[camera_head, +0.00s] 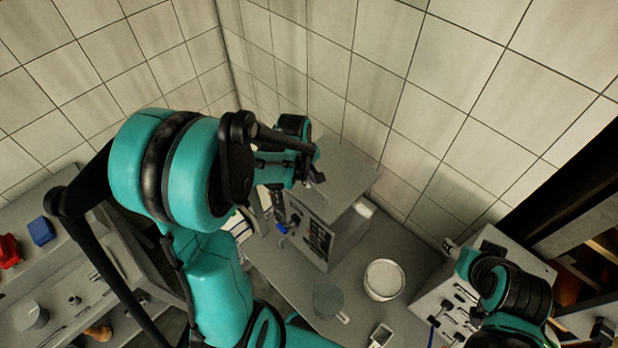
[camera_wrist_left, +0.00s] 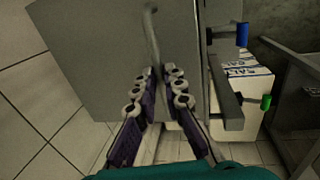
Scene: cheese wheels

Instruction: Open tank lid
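The tank (camera_head: 327,232) is a grey box with a flat grey lid (camera_head: 340,175), standing on the counter against the tiled wall. My left gripper (camera_head: 312,172) is at the lid's left edge, partly hidden by my own arm. In the left wrist view the lid is a grey panel (camera_wrist_left: 90,60) with a curved metal handle (camera_wrist_left: 153,32). The fingertips of my left gripper (camera_wrist_left: 157,74) are close together, one on each side of the handle's lower end, and appear closed on it.
A blue valve handle (camera_wrist_left: 242,34) and a green one (camera_wrist_left: 266,103) show beside a white labelled package (camera_wrist_left: 243,83). A left-hand bench holds a blue block (camera_head: 41,231).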

